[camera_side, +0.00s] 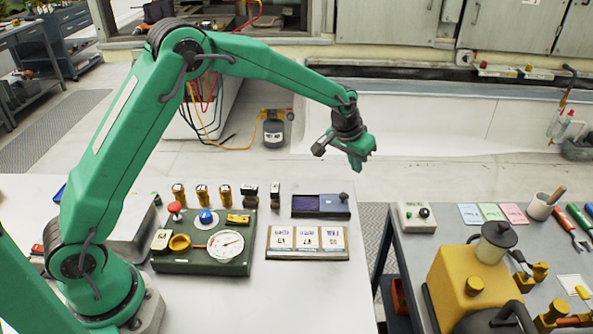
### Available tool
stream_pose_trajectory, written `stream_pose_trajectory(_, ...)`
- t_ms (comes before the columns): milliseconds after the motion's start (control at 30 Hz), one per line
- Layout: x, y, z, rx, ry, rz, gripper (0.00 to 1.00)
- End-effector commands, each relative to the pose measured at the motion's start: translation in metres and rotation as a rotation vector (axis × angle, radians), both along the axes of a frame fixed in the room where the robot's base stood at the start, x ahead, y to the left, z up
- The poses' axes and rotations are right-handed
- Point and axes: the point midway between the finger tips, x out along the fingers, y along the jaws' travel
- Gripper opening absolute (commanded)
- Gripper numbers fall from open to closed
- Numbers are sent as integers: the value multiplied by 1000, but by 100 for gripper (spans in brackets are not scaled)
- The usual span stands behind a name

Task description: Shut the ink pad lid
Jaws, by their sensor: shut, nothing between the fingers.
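The ink pad (305,203) is a small flat box at the back right edge of the pale table. Its left part shows a dark purple surface, uncovered. Its lid (334,207) appears as the blue-grey right part, with a small dark knob (344,197) at its right end. My gripper (358,166) is shut and empty, pointing down in the air above and a little to the right of the ink pad, apart from it.
Several stamps (225,194) stand in a row left of the ink pad. In front are a card holder (307,256) and a green panel with a gauge (226,243). A grey bench (415,262) with a yellow machine (465,285) stands right, across a gap.

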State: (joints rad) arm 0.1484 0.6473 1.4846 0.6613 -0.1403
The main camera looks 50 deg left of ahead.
Motion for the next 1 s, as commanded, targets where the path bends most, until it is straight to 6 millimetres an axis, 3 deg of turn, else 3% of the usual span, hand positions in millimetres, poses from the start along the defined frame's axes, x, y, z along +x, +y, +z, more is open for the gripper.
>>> stream_pose_trajectory(400,18,0,-49,2,1,1,0)
stream_pose_trajectory(1000,-19,0,-55,-2,0,-2,0)
